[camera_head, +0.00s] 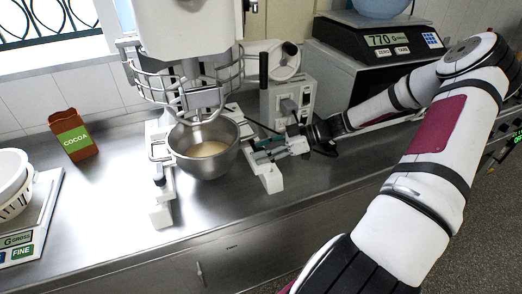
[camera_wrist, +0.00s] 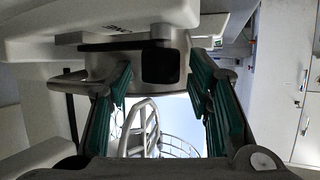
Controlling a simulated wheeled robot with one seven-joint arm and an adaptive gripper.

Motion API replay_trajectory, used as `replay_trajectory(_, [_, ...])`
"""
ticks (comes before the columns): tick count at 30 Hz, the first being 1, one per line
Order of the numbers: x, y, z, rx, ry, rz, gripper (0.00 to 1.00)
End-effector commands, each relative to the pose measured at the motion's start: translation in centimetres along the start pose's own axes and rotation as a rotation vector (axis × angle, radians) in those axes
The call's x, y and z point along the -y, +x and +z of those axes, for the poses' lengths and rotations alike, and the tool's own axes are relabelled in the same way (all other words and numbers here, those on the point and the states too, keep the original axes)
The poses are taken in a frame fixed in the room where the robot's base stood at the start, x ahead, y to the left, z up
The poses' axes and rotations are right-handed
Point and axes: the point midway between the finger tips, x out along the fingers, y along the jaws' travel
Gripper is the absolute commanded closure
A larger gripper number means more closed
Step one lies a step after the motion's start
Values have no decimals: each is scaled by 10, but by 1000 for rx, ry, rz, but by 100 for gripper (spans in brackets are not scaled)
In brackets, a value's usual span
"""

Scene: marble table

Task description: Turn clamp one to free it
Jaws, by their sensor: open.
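A white stand mixer (camera_head: 188,30) holds a steel bowl (camera_head: 205,150) of pale mixture between its two support arms. A small clamp with a dark knob (camera_head: 159,180) shows on the left support arm. My gripper (camera_head: 262,150) is at the right support arm, just right of the bowl, and hides the clamp area there. In the wrist view, my green-padded fingers (camera_wrist: 168,95) are open. A grey rounded fitting with a dark square end (camera_wrist: 160,65) lies between them, apparently the clamp on that side. I cannot tell whether either finger touches it.
A brown cocoa box (camera_head: 73,136) stands at the left rear. A white basket (camera_head: 12,185) sits on a scale (camera_head: 36,222) at the left edge. Another scale (camera_head: 376,38) stands behind right. The mixer's wire guard (camera_head: 150,82) is above the bowl. The front counter is clear.

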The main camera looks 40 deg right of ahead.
Motion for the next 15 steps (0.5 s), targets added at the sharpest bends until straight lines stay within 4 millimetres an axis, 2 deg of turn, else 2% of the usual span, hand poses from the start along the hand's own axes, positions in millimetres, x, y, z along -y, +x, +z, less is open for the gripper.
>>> replay_trajectory(4, [0, 7, 0, 0, 1, 0, 54])
replay_trajectory(12, [0, 8, 0, 1, 0, 0, 54])
replay_trajectory(15, [0, 8, 0, 1, 0, 0, 76])
